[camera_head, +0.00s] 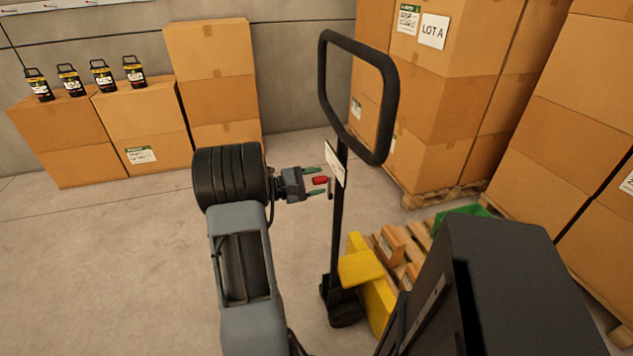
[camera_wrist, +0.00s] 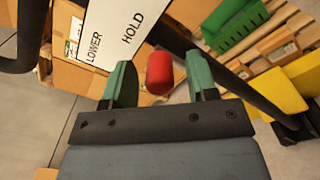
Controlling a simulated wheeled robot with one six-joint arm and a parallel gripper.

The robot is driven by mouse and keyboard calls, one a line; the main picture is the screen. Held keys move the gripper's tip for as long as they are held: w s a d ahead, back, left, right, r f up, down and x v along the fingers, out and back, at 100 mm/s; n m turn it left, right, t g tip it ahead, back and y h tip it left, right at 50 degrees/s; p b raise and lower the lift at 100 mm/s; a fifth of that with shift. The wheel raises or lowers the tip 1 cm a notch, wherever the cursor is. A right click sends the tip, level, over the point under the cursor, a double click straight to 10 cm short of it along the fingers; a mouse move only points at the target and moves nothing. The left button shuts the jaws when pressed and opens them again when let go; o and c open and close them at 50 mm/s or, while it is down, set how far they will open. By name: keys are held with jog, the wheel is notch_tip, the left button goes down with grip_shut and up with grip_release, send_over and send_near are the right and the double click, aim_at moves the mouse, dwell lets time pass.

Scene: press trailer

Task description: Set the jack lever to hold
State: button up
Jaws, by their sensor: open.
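The pallet jack's tall dark handle (camera_head: 338,230) stands upright, with a loop grip (camera_head: 322,85) on top. A white label plate (camera_head: 335,163) is on it. In the wrist view the plate (camera_wrist: 128,30) reads LOWER and HOLD. The red lever knob (camera_head: 320,180) is beside the handle, below the plate. In the wrist view the knob (camera_wrist: 160,73) lies between my two green fingertips, with a gap on each side. My gripper (camera_head: 315,181) is open, left of the handle. I cannot tell which setting the lever is at.
The yellow jack body (camera_head: 362,268) and a loaded wooden pallet (camera_head: 415,238) are right of the handle. A green crate (camera_head: 462,213) lies behind. Stacked cartons (camera_head: 435,110) stand at right, more cartons (camera_head: 210,75) at the back wall. Floor at left is clear.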

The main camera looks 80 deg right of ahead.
jog(key=shift+w, duration=0.1)
jog(key=v, duration=1.3)
jog(key=shift+w+a, duration=0.2)
jog(key=shift+f, duration=0.1)
